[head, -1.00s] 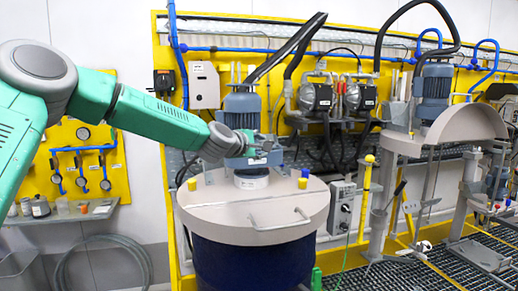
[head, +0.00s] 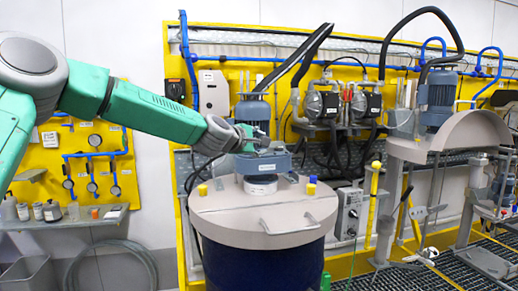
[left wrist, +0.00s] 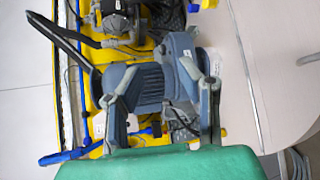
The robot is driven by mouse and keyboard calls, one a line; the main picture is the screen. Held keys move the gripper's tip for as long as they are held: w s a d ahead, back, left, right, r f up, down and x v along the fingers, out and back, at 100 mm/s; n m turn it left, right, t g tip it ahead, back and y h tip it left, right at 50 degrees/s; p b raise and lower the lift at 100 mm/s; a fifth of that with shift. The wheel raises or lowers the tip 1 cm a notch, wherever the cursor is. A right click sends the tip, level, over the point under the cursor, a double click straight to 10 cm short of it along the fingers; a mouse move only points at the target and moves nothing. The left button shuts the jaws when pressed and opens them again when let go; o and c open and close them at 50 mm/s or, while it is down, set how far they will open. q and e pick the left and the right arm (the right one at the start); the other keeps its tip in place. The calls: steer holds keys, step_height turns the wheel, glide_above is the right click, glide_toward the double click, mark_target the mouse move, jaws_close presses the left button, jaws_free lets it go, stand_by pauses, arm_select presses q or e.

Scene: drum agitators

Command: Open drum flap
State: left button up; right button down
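The dark blue drum (head: 262,262) stands at centre with a beige lid (head: 215,205). The lid's front part, the flap (head: 285,238), lies flat and carries a bar handle (head: 287,226). In the left wrist view the lid (left wrist: 270,90) fills the right side, with a seam line and part of the handle (left wrist: 309,59) at the edge. My left gripper (head: 268,141) is beside the agitator motor, above the back of the lid and away from the handle. In the left wrist view its fingers (left wrist: 158,78) are apart, with nothing held. My right gripper is not in view.
The blue-grey agitator motor (head: 252,108) rises from the back of the lid, close to my left gripper. Yellow knobs (head: 202,190) and a blue one (head: 311,185) stand on the lid. A yellow-handled tool (head: 374,195) is at right. Space above the flap is clear.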

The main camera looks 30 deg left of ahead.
arm_select(q)
steer(key=shift+s+a+r, duration=0.45)
steer(key=shift+s+r, duration=0.05)
steer(key=shift+s, duration=0.2)
steer(key=shift+w+d, duration=0.1)
steer(key=shift+d, duration=0.1)
steer(key=v, duration=1.1)
steer(key=shift+s, duration=0.4)
